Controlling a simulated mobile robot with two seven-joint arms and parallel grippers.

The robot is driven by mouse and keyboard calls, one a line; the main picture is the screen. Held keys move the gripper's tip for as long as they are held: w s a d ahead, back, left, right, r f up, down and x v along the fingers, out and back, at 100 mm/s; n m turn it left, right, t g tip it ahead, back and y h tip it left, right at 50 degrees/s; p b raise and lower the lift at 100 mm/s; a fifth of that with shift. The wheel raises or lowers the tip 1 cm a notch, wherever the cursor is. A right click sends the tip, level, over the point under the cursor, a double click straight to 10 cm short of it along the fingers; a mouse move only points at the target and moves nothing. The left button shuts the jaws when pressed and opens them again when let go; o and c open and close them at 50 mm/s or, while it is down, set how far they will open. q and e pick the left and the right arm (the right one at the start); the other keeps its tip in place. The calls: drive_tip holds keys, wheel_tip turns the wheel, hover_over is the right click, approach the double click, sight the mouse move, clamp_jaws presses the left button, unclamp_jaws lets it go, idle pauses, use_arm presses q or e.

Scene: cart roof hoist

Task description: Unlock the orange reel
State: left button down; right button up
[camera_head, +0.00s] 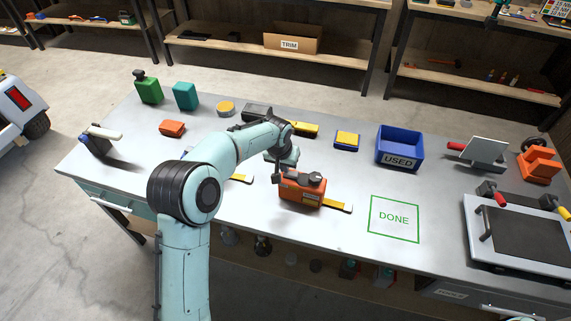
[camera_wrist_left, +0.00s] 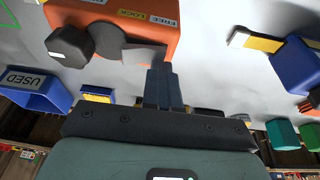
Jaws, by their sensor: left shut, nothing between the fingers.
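The orange reel (camera_head: 300,193) stands on the grey bench left of the green DONE square (camera_head: 394,218), its yellow strap end (camera_head: 337,205) lying out to the right. On it sit a dark knob (camera_head: 315,178) and a grey lever. My left gripper (camera_head: 277,180) is shut and empty at the reel's left end. Its closed fingertips (camera_wrist_left: 160,67) are close to the lever's end; I cannot tell whether they touch. My right gripper is not in view.
The blue USED bin (camera_head: 400,148) stands behind, to the right. A blue reel (camera_wrist_left: 297,66) is beside the orange one in the wrist view. Several small blocks line the bench's back. A framed dark panel (camera_head: 518,232) lies at right. Bench around DONE is clear.

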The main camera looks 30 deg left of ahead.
use_arm(q)
drive_tip(key=shift+d, duration=0.15)
drive_tip(key=shift+w+d+r, duration=0.15)
drive_tip(key=shift+d+r, duration=0.1)
drive_tip(key=shift+d, duration=0.4)
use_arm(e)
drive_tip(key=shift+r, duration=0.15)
use_arm(q)
drive_tip(key=shift+r, duration=0.2)
drive_tip(key=r+p, duration=0.2)
drive_tip(key=r, duration=0.1)
drive_tip(key=r+p, duration=0.1)
drive_tip(key=shift+a+r, duration=0.35)
drive_tip(key=shift+a, duration=0.05)
drive_tip(key=s+a+r, duration=0.2)
drive_tip(key=s+r, duration=0.1)
drive_tip(key=r, duration=0.5)
drive_tip(key=shift+s+a, duration=0.15)
drive_tip(key=shift+s, duration=0.1)
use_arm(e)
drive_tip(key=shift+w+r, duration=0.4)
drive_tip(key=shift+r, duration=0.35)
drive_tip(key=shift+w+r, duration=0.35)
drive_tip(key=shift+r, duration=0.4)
